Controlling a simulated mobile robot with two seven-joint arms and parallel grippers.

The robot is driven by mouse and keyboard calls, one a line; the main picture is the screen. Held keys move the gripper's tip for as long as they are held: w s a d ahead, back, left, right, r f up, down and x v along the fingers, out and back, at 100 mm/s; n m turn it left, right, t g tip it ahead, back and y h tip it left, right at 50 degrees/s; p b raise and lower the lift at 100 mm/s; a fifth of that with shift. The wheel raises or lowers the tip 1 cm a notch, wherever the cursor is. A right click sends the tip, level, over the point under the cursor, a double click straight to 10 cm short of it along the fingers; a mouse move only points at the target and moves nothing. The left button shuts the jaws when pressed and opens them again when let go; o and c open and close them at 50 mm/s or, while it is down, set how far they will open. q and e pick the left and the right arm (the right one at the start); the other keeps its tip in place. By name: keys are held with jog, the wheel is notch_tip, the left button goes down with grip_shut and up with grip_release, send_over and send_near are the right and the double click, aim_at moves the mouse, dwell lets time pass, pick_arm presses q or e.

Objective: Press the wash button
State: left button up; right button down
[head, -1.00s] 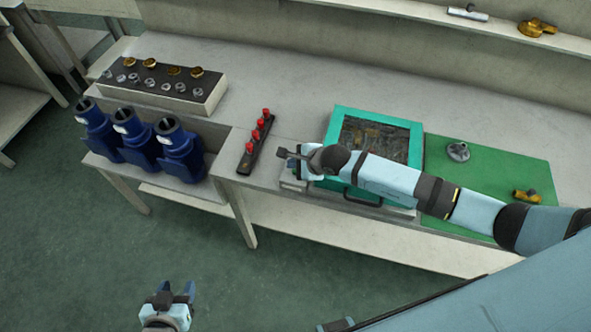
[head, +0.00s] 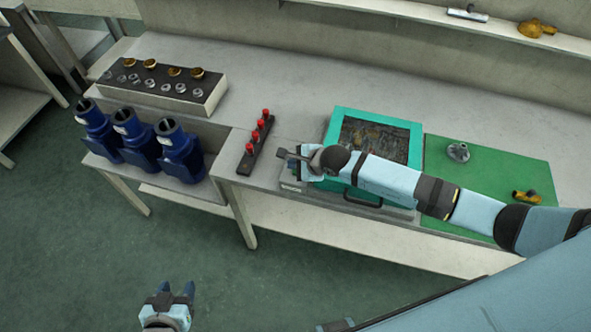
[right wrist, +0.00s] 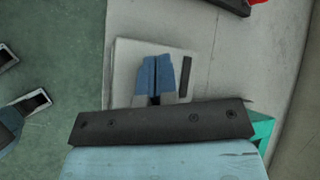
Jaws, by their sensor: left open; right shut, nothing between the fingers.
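The teal-framed wash basin (head: 415,152) stands on the bench with dark, mottled contents and a handle at its front. A small pale box (head: 291,186) sits at its left front corner; in the right wrist view the pale box (right wrist: 125,62) shows a dark strip on top. I cannot make out the wash button; my right gripper covers part of the box. My right gripper (head: 283,153) is shut and empty, over the box; its blue fingertips (right wrist: 155,60) are together in the right wrist view. Whether they touch it I cannot tell. My left gripper (head: 176,289) is open and empty, above the floor.
A dark rack with red knobs (head: 257,140) stands left of the box. Several blue pump housings (head: 180,155) sit further left, below a block of brass and steel parts (head: 160,85). A green mat (head: 500,175) at right holds a grey fitting (head: 458,152) and a brass part (head: 526,196).

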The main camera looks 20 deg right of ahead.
dwell(0.7)
jog(key=shift+f+b, duration=0.4)
jog(key=shift+b, duration=0.05)
jog(key=shift+s, duration=0.15)
